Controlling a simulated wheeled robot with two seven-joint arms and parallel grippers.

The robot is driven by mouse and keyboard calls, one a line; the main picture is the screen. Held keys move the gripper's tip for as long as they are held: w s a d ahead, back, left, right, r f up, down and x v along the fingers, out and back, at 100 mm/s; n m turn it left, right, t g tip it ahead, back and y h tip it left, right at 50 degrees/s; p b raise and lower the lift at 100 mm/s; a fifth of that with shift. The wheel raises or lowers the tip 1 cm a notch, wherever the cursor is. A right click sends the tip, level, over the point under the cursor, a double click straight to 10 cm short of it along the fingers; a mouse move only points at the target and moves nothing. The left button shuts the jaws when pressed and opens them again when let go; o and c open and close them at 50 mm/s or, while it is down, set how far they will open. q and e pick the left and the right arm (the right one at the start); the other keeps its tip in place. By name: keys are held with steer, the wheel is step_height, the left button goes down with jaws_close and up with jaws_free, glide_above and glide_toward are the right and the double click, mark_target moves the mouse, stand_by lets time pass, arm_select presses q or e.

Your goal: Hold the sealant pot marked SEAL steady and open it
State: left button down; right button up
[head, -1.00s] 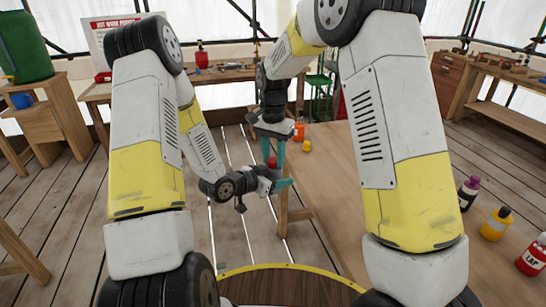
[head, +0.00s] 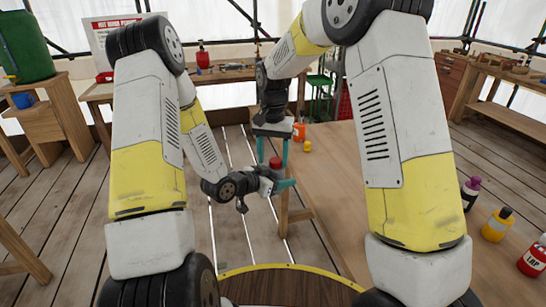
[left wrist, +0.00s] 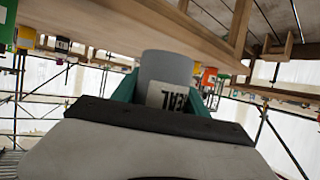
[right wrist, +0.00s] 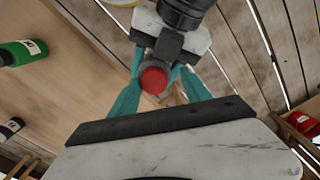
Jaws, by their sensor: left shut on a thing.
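My left gripper (head: 283,184) is shut on the grey sealant pot (left wrist: 166,70), held beside the left edge of the wooden table. The white label with SEAL shows in the left wrist view. The pot's red lid (head: 275,163) sits on top; it also shows in the right wrist view (right wrist: 153,79). My right gripper (head: 273,159) points down from above, its teal fingers open on either side of the lid, with gaps visible. Most of the pot's body is hidden in the head view by the left gripper.
The wooden table (head: 345,205) is right of the pot. An orange bottle (head: 299,132) and a yellow item (head: 308,146) stand at its far end. A purple-capped bottle (head: 469,193), a yellow bottle (head: 497,225) and a red LAP bottle (head: 537,258) stand at right. The table's middle is clear.

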step_height(320, 180, up, 4)
steer(key=shift+d+r, duration=0.1)
steer(key=shift+r, duration=0.1)
steer(key=shift+c, duration=0.3)
steer(key=shift+d+r+n, duration=0.15)
steer(key=shift+r+n, duration=0.15)
steer(key=shift+r, duration=0.45)
steer(key=shift+d+r+n, duration=0.1)
steer(key=shift+r+n, duration=0.2)
steer(key=shift+r, duration=0.45)
steer(key=shift+c, duration=0.2)
steer(key=shift+f, duration=3.8)
jaws_close()
steer(key=shift+n, duration=1.5)
